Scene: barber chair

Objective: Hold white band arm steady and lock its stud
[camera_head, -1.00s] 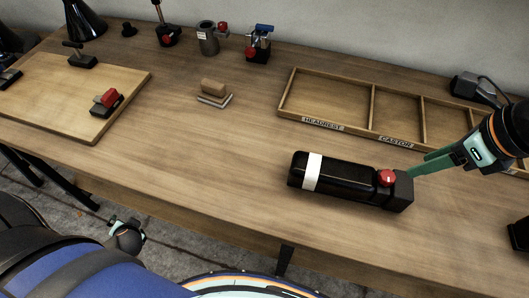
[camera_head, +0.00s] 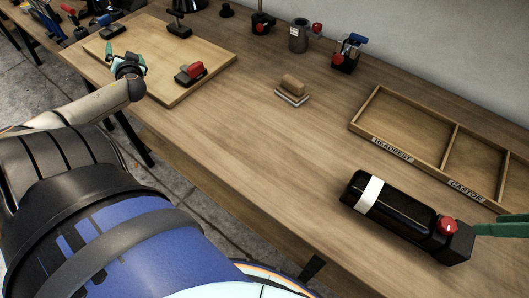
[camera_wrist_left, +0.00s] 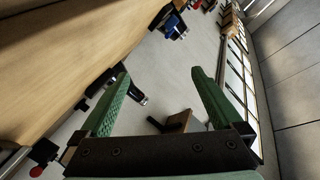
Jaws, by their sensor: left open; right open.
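The white band arm (camera_head: 400,212) is a black padded bar with a white band near its left end, lying on the bench at the lower right of the head view. Its red stud (camera_head: 447,226) sits on top of the square black block at its right end. My right gripper (camera_head: 490,229) shows only as green finger parts at the right edge, beside that block; contact cannot be told. My left gripper (camera_head: 126,62) is near the wooden board's left edge, far from the arm. In the left wrist view it is open and empty (camera_wrist_left: 160,80).
A wooden board (camera_head: 205,50) holds a red-topped black piece (camera_head: 190,73). A wooden tray (camera_head: 425,125) with HEADREST and CASTOR labels stands behind the arm. A small block stack (camera_head: 292,91) and several fixtures are farther back.

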